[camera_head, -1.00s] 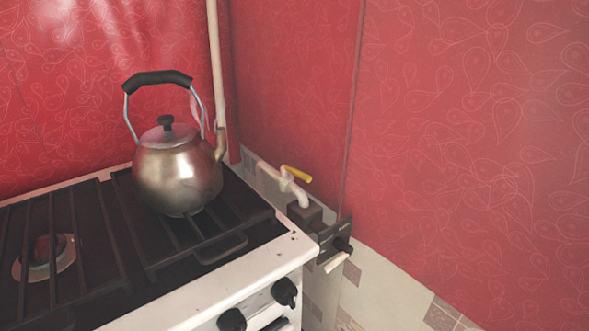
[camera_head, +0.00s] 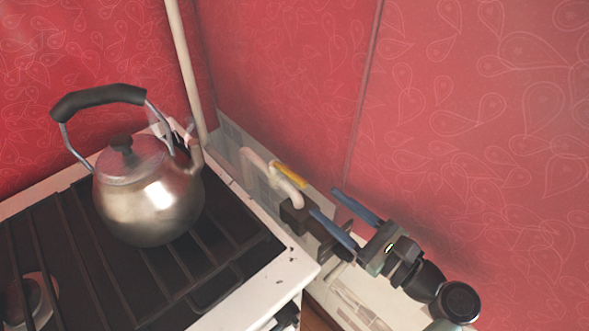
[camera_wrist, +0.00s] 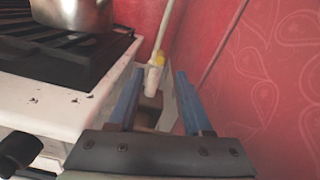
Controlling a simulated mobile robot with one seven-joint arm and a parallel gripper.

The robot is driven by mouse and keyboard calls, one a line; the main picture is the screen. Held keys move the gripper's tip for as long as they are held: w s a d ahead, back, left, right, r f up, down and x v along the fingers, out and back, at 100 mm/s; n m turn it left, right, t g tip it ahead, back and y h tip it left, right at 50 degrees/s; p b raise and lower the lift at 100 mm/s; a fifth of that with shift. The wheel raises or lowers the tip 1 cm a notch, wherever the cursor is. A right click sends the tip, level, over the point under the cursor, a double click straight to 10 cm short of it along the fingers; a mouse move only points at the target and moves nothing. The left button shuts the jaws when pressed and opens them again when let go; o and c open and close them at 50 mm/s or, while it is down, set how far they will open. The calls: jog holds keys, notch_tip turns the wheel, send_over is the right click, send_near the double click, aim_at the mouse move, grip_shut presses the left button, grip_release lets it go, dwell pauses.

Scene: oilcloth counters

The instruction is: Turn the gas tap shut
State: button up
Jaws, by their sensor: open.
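The gas tap is a yellow lever (camera_head: 290,175) on a pale bent pipe (camera_head: 252,160) low in the corner, behind the stove's right edge. In the head view the lever looks roughly in line with the pipe. My gripper (camera_head: 324,201) comes in from the right with its two blue fingers apart and empty. Its fingertips are just right of the lever, apparently not touching it. In the wrist view the yellow lever (camera_wrist: 158,60) shows small and end-on, ahead of and between the fingertips (camera_wrist: 160,73). The pale pipe (camera_wrist: 152,80) is partly visible below it.
A steel kettle (camera_head: 150,205) stands on the black-grated stove (camera_head: 275,262), left of the tap. A brown block (camera_head: 295,216) sits at the pipe's lower end, close to my fingers. A red patterned wall (camera_head: 470,130) runs closely along the right. A pale vertical pipe (camera_head: 187,75) rises behind the kettle.

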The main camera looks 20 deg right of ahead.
aim_at(288, 172)
jog(key=x, duration=1)
jog(key=shift+b, duration=0.3)
jog(key=shift+c, duration=0.2)
grip_shut()
dwell(0.7)
